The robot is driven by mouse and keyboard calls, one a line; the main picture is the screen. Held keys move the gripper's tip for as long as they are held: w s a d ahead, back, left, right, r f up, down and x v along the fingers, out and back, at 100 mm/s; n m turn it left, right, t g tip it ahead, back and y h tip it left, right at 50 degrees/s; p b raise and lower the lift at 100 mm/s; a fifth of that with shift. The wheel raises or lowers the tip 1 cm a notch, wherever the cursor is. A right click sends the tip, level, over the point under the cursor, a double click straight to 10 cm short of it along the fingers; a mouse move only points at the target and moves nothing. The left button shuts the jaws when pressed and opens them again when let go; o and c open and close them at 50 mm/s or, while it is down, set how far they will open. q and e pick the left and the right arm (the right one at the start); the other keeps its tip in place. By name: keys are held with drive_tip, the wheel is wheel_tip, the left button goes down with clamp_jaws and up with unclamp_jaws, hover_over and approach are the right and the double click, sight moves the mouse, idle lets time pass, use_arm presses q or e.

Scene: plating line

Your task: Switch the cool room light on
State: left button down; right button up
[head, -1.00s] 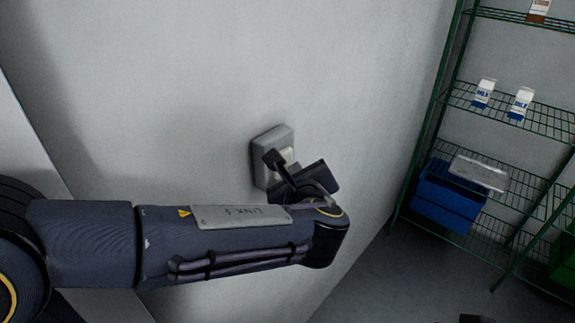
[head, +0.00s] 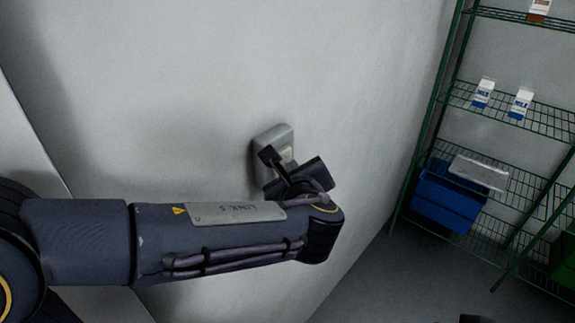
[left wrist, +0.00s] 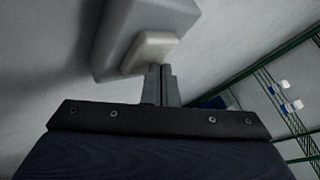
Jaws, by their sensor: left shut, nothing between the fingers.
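The light switch is a grey box (head: 273,137) on the wall with a pale rocker plate (head: 287,154), partly hidden by my left gripper. In the left wrist view the grey box (left wrist: 150,22) and its pale rocker (left wrist: 149,53) show at the top. My left gripper (left wrist: 160,72) is shut and empty, its fingertips at the lower edge of the rocker. I cannot tell whether they touch it. In the head view the left gripper (head: 277,167) is in front of the switch, its fingertips largely hidden. My right gripper is not clearly in view.
A green wire shelf rack (head: 540,124) stands at the right with milk cartons (head: 520,103), a blue crate (head: 447,198) and a clear lid-like tray (head: 479,172). The wall around the switch is bare. Open floor (head: 400,280) lies below.

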use_arm(q)
drive_tip(key=shift+w+a, duration=0.1)
drive_tip(key=shift+a, duration=0.05)
idle(0.4)
drive_tip(key=shift+s+d, duration=0.3)
drive_tip(key=shift+d, duration=0.15)
drive_tip(key=s+d, duration=0.2)
drive_tip(key=d, duration=0.1)
drive_tip(key=s+d, duration=0.1)
drive_tip(key=shift+s+d, duration=0.25)
drive_tip(key=shift+d, duration=0.15)
